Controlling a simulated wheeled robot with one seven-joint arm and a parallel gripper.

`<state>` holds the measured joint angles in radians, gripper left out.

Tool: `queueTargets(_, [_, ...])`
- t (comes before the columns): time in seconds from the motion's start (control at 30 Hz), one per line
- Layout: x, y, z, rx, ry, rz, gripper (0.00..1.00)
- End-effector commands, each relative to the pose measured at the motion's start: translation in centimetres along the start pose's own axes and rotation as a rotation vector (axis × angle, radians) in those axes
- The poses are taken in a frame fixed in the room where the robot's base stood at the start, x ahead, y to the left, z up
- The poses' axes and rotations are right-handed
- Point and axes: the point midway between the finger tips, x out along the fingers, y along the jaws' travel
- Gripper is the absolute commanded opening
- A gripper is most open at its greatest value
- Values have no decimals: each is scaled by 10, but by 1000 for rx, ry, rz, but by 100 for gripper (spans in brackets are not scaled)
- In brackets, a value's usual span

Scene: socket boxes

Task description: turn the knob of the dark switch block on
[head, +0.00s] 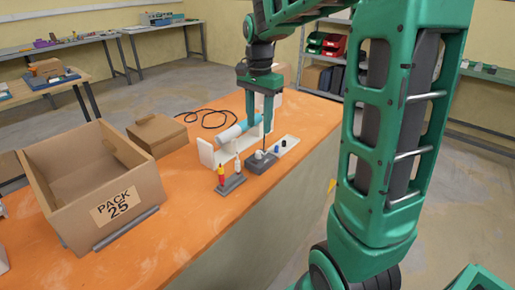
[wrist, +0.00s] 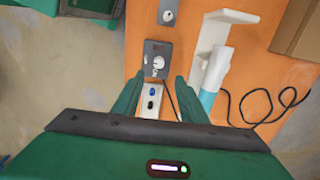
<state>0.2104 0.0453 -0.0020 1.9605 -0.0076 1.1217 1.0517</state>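The dark switch block (head: 263,166) sits on the orange table, near its right edge. Its white knob (head: 259,155) is on top; in the wrist view the knob (wrist: 158,62) shows beside a small dark patch on the block (wrist: 150,47). Which way the knob is set is too small to tell. My gripper (head: 259,128) hangs over the block, pointing down, and appears apart from the knob.
A white stand with a blue-and-white cylinder (wrist: 213,72) is close beside one finger. A white strip (head: 290,142) with blue and black pegs adjoins the block. A grey block (head: 231,185) with red-yellow and white pieces stands in front. A black cable (head: 215,115) and carton boxes (head: 75,175) lie left.

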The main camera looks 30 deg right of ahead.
Motion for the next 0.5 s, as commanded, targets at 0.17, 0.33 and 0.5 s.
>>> queueTargets(0.17, [29, 2, 0, 0, -3, 5, 39])
queueTargets(0.33, [59, 2, 0, 0, -3, 6, 39])
queueTargets(0.5, [84, 2, 0, -1, -2, 5, 39])
